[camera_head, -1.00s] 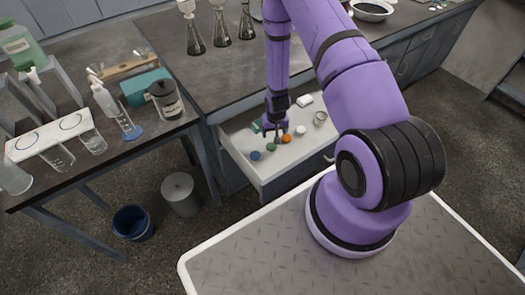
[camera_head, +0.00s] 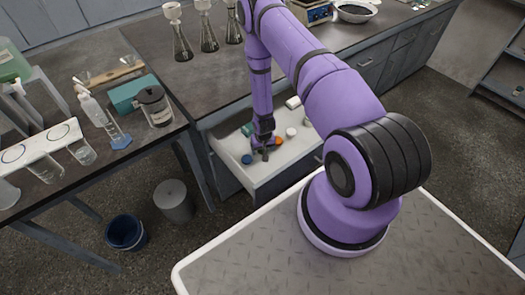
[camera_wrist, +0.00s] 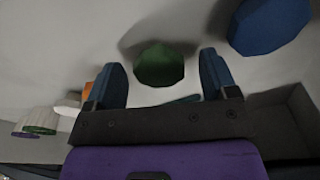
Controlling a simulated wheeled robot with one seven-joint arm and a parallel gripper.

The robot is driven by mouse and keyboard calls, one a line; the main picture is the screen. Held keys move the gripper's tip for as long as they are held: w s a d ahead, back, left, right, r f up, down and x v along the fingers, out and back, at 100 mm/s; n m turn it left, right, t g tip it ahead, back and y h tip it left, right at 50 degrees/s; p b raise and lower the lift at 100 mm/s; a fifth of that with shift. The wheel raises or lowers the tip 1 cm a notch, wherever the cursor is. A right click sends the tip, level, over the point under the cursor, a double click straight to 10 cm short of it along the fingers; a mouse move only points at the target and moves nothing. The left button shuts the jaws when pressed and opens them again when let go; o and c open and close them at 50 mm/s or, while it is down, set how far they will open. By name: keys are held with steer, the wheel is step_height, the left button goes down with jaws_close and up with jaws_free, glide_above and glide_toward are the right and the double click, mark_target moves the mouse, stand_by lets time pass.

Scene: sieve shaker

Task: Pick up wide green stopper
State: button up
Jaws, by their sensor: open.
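The wide green stopper (camera_wrist: 159,65) lies on the pale drawer floor in the wrist view, between and just beyond my fingertips. My gripper (camera_wrist: 161,80) is open, with one blue-grey finger on each side of the stopper and no visible contact. In the head view my gripper (camera_head: 264,155) points down into the open drawer (camera_head: 290,178). The green stopper is hidden there behind my gripper.
A blue stopper (camera_wrist: 268,24) lies close to the right finger; it also shows in the head view (camera_head: 247,159). An orange stopper (camera_head: 278,141) and a white one (camera_head: 291,132) lie to the right. Drawer walls surround them.

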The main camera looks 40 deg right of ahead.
steer(key=shift+f, duration=0.45)
steer(key=c, duration=1)
